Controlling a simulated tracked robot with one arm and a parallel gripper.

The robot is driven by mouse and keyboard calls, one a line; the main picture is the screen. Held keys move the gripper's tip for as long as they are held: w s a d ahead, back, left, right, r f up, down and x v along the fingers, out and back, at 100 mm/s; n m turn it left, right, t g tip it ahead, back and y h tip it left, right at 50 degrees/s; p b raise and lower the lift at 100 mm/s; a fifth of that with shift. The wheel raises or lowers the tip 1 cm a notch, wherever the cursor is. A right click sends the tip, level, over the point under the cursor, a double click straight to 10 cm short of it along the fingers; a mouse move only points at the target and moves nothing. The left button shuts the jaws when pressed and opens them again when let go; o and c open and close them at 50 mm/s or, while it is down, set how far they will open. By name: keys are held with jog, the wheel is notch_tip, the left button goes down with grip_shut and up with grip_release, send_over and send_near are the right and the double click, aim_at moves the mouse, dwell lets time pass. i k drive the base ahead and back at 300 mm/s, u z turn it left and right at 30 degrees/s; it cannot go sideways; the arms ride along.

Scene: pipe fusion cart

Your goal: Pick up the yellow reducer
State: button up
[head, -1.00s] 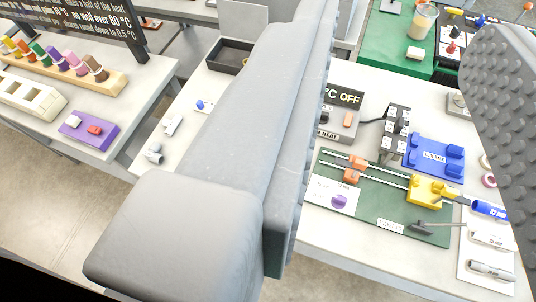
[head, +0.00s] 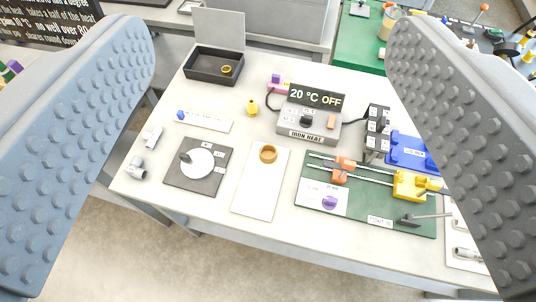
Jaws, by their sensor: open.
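A small yellow fitting (head: 252,108), which looks like the yellow reducer, stands on the white bench left of the iron heater box. My gripper (head: 270,45) is open and empty. Its two studded grey fingers frame the head view at left and right. The yellow fitting shows between the fingers, clear of both. I cannot tell its distance from the fingertips.
The heater box (head: 309,112) reads 20 °C OFF. A black open tray (head: 213,66) holds a ringed part. A white disc on a dark plate (head: 178,178), a white board with an orange ring (head: 262,190) and a green fixture board (head: 395,222) lie nearer.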

aim_at(252, 108)
jog(key=z, duration=0.05)
jog(key=k, duration=0.35)
jog(key=u, duration=0.85)
jog(key=i, duration=1.8)
jog(key=z, duration=0.75)
